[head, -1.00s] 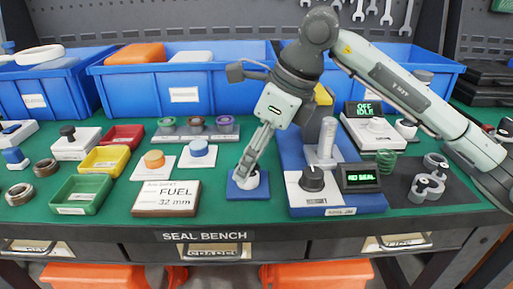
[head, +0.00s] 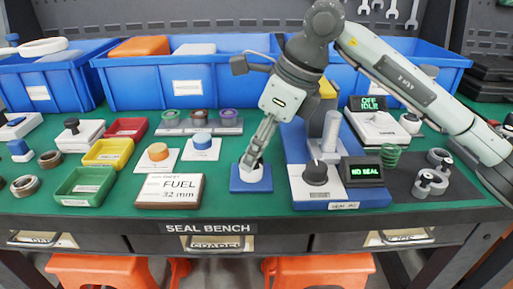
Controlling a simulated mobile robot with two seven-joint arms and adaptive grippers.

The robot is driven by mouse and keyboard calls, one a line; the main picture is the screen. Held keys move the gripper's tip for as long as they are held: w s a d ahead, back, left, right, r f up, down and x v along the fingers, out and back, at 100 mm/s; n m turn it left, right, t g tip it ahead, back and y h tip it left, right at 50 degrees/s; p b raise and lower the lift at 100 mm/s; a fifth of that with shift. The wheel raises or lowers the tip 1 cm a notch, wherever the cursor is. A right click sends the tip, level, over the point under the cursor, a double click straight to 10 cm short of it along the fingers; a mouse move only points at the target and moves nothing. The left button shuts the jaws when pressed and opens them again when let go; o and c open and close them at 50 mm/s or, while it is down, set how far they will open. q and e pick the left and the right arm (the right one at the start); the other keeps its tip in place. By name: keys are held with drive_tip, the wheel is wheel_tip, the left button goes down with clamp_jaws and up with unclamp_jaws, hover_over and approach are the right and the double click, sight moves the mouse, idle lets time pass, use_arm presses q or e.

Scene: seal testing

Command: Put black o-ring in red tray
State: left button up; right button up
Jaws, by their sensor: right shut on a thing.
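The red tray (head: 127,129) sits at the left of the bench, behind the yellow tray, and looks empty. My right gripper (head: 255,164) points down at a white post (head: 251,175) on a small blue base (head: 251,186) at the bench's front middle. Its fingers are shut at the top of the post on a small dark thing (head: 260,163), which looks like the black o-ring. The fingers hide most of it, so I cannot tell whether it is still around the post. My left gripper is not in view.
Yellow (head: 108,152) and green (head: 84,186) trays stand in front of the red one. Orange-capped (head: 158,153) and blue-capped (head: 201,141) pieces, a rack of rings (head: 199,127) and a FUEL 32 mm sign (head: 170,191) lie between. A blue test jig (head: 300,140) stands right.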

drive_tip(key=shift+r+p, duration=1.15)
drive_tip(key=shift+r, duration=1.3)
